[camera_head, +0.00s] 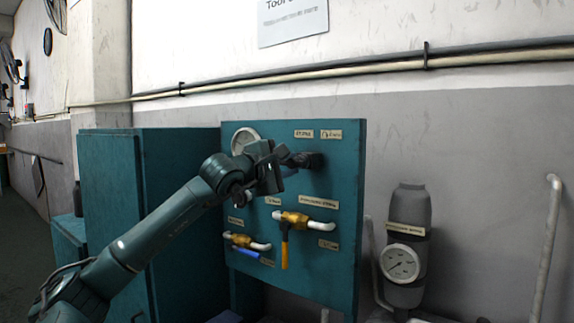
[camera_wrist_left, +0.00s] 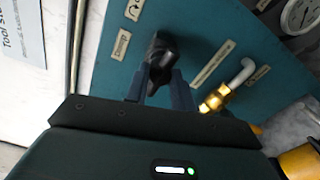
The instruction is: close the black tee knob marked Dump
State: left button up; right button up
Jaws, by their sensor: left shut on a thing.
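The black tee knob (camera_head: 314,160) sits on the upper right of the teal panel. My left gripper (camera_head: 297,160) reaches it from the left and is shut on it. In the left wrist view, the knob (camera_wrist_left: 160,48) stands between the two fingers of the left gripper (camera_wrist_left: 158,82). A small pale label (camera_wrist_left: 121,45), which seems to read Dump, is beside the knob on the panel. The gripper hides part of the knob in the head view. My right gripper is in neither view.
The teal panel (camera_head: 349,180) carries a round gauge (camera_head: 245,138) partly behind my arm. Below the knob are two brass valves, one with a yellow lever (camera_head: 285,250) and one with a blue lever (camera_head: 247,254). A grey cylinder with a gauge (camera_head: 399,263) stands to the right.

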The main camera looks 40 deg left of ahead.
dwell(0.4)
pick_arm(q)
jog(key=o, duration=1)
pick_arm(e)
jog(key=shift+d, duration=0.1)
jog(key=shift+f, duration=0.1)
pick_arm(q)
jog(key=shift+s+f, duration=0.1)
jog(key=shift+s, duration=0.2)
jog(key=s+b, duration=0.3)
jog(key=s, duration=0.1)
jog(key=s+d+b, duration=0.1)
jog(key=s+b, duration=0.2)
jog(key=s, duration=0.1)
jog(key=s+b, duration=0.4)
jog(key=shift+s+d, duration=0.25)
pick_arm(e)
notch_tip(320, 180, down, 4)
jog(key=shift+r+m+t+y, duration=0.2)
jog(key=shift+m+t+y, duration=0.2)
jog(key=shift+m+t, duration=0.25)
